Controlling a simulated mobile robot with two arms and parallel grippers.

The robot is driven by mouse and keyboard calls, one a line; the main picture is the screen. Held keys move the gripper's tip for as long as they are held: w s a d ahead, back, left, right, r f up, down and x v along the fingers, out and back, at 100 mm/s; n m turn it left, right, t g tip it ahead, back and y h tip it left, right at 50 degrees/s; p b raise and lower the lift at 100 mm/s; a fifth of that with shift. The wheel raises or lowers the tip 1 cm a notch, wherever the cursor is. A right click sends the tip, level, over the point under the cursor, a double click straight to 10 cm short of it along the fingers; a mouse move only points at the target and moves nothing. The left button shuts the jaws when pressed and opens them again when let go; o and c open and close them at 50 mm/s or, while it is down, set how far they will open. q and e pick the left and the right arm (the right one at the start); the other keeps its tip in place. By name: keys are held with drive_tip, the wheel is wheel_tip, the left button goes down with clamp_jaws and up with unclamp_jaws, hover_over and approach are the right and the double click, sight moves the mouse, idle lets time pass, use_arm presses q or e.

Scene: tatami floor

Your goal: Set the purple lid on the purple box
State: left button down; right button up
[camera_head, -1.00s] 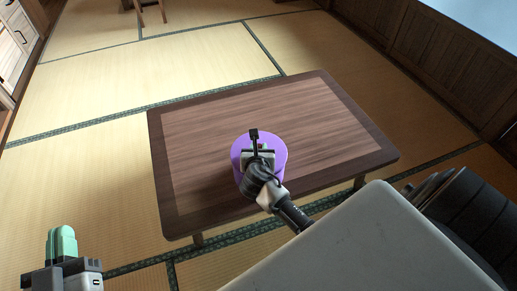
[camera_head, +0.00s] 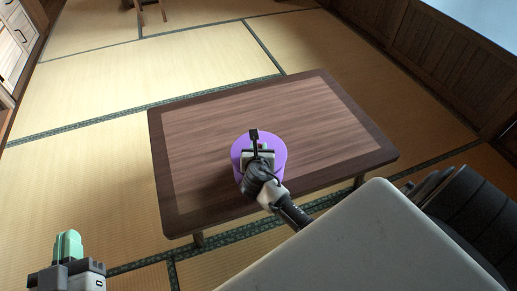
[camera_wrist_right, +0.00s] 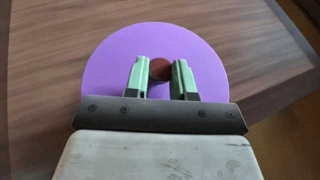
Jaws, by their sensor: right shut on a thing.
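The round purple lid (camera_wrist_right: 115,65) fills much of the right wrist view, with a dark red knob (camera_wrist_right: 159,68) at its middle. My right gripper (camera_wrist_right: 160,75) is shut on this knob, one green finger on each side. In the head view my right gripper (camera_head: 261,150) is over the purple lid (camera_head: 240,146), near the table's front middle. Purple also shows below the lid's front edge, but I cannot make out the box separately or tell whether the lid touches it. My left gripper (camera_head: 68,247) is at the lower left, away from the table; its finger opening is unclear.
The dark wooden table (camera_head: 310,110) is otherwise bare, with free room around the purple lid. Tatami floor (camera_head: 110,180) surrounds it. Wooden drawers (camera_head: 15,45) stand at the far left and a panelled wall (camera_head: 430,55) at the right.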

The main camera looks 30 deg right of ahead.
use_arm(q)
drive_tip(key=shift+f, duration=0.2)
use_arm(e)
drive_tip(key=shift+f, duration=0.45)
use_arm(q)
drive_tip(key=shift+f+g, duration=0.3)
idle(0.6)
drive_tip(key=shift+s+a+f+g+y+p, duration=0.2)
drive_tip(key=shift+f+g+y+p, duration=0.1)
drive_tip(key=shift+f+g, duration=0.15)
use_arm(e)
drive_tip(key=shift+f, duration=0.2)
use_arm(q)
drive_tip(key=shift+f+g, duration=0.2)
drive_tip(key=shift+g, duration=0.05)
idle(0.5)
drive_tip(key=shift+a+f, duration=0.15)
drive_tip(key=shift+f, duration=0.15)
drive_tip(key=shift+s+a+f+g, duration=0.15)
drive_tip(key=shift+f+g, duration=0.1)
drive_tip(key=shift+g, duration=0.15)
use_arm(e)
drive_tip(key=shift+f, duration=0.1)
use_arm(q)
drive_tip(key=shift+y, duration=0.3)
